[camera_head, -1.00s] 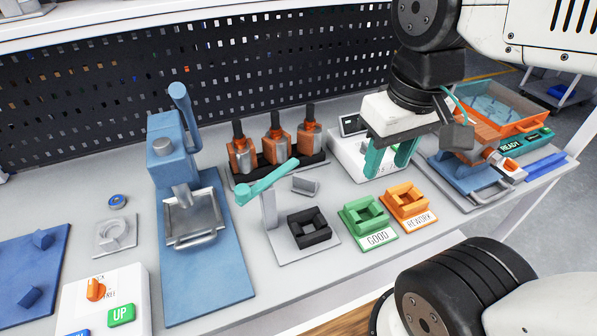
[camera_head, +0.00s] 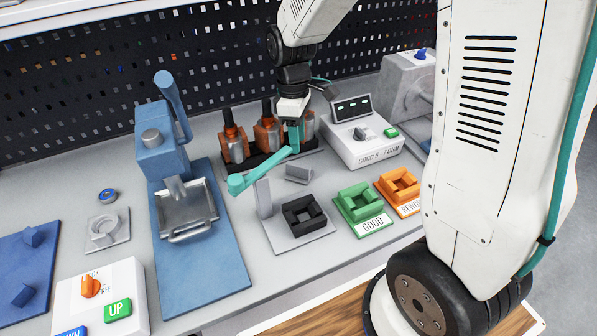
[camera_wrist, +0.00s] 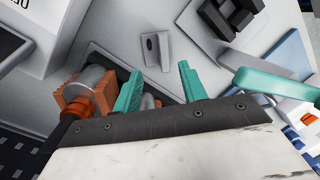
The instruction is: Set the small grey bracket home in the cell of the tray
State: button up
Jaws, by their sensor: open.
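The small grey bracket (camera_head: 298,173) lies on the grey bench between the black holder and the rack of orange motors. It also shows in the wrist view (camera_wrist: 151,50), ahead of the fingertips. My gripper (camera_head: 294,143) hangs just behind the bracket, in front of the motors. Its teal fingers (camera_wrist: 157,84) are apart with nothing between them, and I see no contact with the bracket. The orange-rimmed tray seen earlier at the far right is not visible now; my arm covers much of that side.
A teal lever (camera_head: 262,171) reaches close to the left of the bracket, above the black holder (camera_head: 304,216). Orange motors (camera_head: 267,137) stand behind. The green GOOD nest (camera_head: 361,204), orange REWORK nest (camera_head: 399,188) and white meter (camera_head: 362,146) are to the right.

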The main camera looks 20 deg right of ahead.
aim_at(298, 165)
jog(key=f, duration=0.2)
jog(key=s+f, duration=0.1)
jog(key=f, duration=0.4)
jog(key=shift+s+a+f, duration=0.2)
jog(key=shift+s+a, duration=0.1)
grip_shut()
